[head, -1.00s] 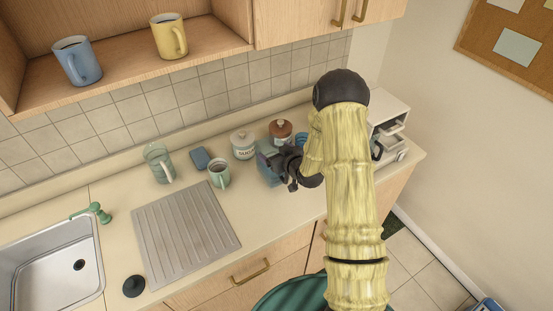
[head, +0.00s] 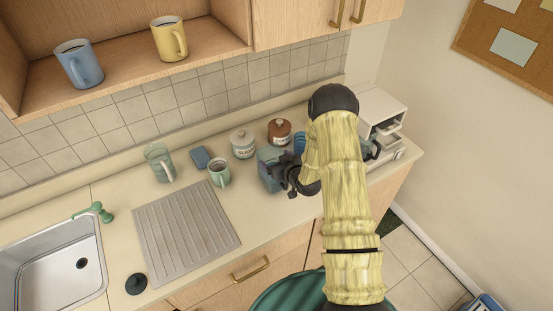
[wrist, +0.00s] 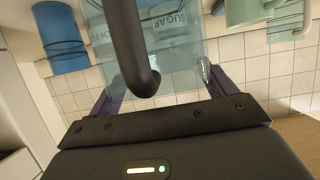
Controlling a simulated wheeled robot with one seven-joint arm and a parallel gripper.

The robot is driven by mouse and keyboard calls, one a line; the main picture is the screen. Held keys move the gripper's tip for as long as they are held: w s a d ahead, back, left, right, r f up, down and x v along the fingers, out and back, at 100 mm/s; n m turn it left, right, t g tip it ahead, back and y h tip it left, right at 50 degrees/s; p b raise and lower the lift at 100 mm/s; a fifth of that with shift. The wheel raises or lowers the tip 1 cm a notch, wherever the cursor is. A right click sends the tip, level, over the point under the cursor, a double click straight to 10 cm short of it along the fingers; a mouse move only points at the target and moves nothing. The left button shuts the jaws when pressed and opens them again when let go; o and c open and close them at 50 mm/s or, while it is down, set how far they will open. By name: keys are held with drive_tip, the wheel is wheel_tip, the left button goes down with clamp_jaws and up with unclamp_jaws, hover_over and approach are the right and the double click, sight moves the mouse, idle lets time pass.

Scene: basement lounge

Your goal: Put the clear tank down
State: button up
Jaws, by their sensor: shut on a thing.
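The clear tank (head: 268,172) is a see-through, bluish box with a dark handle. It is at the countertop, in front of the canisters, and partly hidden by my gripper (head: 289,172). In the wrist view the tank (wrist: 183,72) fills the space between the purple fingers of my gripper (wrist: 158,95), which is shut on it. The dark handle (wrist: 130,45) crosses in front of it. I cannot tell whether its base touches the counter.
A white sugar canister (head: 243,143), a brown-lidded canister (head: 279,131) and a green mug (head: 219,173) stand close by. A glass jug (head: 158,163) is farther left. A white machine (head: 387,118) stands right. The ridged drainboard (head: 187,232) is bare.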

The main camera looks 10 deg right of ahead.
drive_tip(key=shift+w+f, duration=0.1)
drive_tip(key=shift+f, duration=0.05)
drive_tip(key=o, duration=1.9)
drive_tip(key=b+v, duration=0.4)
drive_tip(key=v, duration=0.8)
